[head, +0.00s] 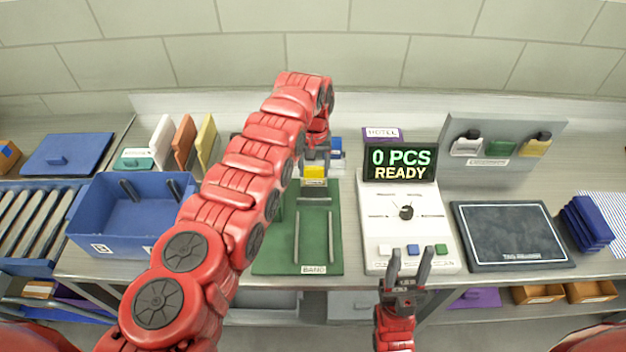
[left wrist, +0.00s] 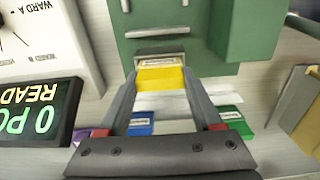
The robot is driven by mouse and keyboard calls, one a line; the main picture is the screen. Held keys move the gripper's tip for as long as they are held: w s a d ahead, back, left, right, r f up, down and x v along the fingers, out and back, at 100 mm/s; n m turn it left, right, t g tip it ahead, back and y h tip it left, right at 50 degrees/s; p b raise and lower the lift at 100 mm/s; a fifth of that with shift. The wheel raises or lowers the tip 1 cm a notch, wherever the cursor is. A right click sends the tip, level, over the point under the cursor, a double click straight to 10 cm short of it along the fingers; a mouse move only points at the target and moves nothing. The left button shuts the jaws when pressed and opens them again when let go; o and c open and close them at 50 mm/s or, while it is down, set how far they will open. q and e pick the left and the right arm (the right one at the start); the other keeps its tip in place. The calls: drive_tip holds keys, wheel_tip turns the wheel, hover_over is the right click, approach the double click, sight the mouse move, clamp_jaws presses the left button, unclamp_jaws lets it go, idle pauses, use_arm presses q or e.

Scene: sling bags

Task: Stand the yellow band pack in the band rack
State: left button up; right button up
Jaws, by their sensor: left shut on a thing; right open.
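My left gripper (head: 316,158) is shut on the yellow band pack (head: 313,173), above the far end of a green base labelled BAND (head: 312,257). In the left wrist view the yellow pack (left wrist: 160,79) sits between the fingertips, with a pale label at its far edge. Green fixture parts (left wrist: 160,18) lie just beyond it. I cannot tell whether the pack touches them, nor which part is the band rack. My right gripper (head: 411,262) is open and empty in front of the white control box.
The white control box (head: 374,205) with a lit display (head: 401,162) stands right of the green base. A blue bin (head: 105,235) and upright panels (head: 183,140) are at left. Blue (left wrist: 140,123) and green (left wrist: 228,117) packs lie near my left gripper. A dark pad (head: 513,232) is at right.

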use_arm(q)
drive_tip(key=shift+r+p, duration=0.95)
drive_tip(key=shift+r, duration=0.4)
drive_tip(key=shift+r+p, duration=0.45)
drive_tip(key=shift+r, duration=2.05)
drive_tip(key=shift+r, duration=1.95)
